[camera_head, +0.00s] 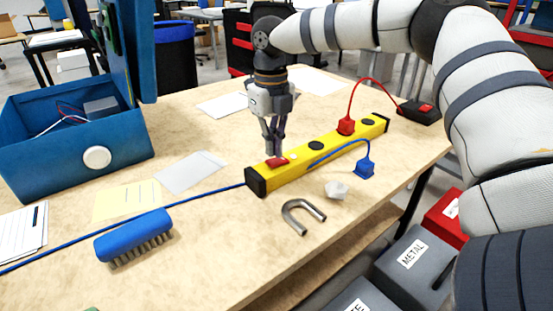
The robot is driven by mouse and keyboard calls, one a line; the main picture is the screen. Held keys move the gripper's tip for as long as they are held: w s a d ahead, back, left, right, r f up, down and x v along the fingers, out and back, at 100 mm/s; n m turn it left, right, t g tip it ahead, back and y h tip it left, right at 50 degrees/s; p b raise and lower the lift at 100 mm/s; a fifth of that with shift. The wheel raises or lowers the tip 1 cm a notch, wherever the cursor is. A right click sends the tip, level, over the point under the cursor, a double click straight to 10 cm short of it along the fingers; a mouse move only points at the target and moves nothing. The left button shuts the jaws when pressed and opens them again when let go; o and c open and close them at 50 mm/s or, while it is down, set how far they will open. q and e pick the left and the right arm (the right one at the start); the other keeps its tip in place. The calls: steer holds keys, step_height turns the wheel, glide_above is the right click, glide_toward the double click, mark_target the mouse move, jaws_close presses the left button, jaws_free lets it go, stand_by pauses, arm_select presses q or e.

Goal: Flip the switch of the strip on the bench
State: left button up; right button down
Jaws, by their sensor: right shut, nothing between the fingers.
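The yellow power strip (325,150) lies diagonally on the bench (205,250). Its red switch (278,162) is near the strip's left end, beside the black end cap. My right gripper (274,152) points down just over the switch, with its fingers together and nothing between them. I cannot tell whether the fingertips touch the switch. A red plug (346,126) sits in the strip and a blue plug (365,167) stands at its front side. My left gripper is not in view.
A blue brush (133,236), a grey horseshoe-shaped piece (303,214) and a small white piece (336,190) lie in front of the strip. A blue open case (75,150) stands at left. A black box (420,111) is by the far right end. Papers lie around.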

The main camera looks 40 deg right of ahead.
mark_target(272, 161)
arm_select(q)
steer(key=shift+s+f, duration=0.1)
arm_select(e)
steer(key=shift+f, duration=1.15)
stand_by(0.5)
step_height(272, 161, up, 5)
steer(key=shift+f+p, duration=0.1)
steer(key=shift+p, duration=0.6)
steer(key=shift+r, duration=1.2)
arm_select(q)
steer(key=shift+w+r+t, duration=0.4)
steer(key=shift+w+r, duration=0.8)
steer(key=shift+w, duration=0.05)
arm_select(e)
steer(key=shift+f, duration=0.1)
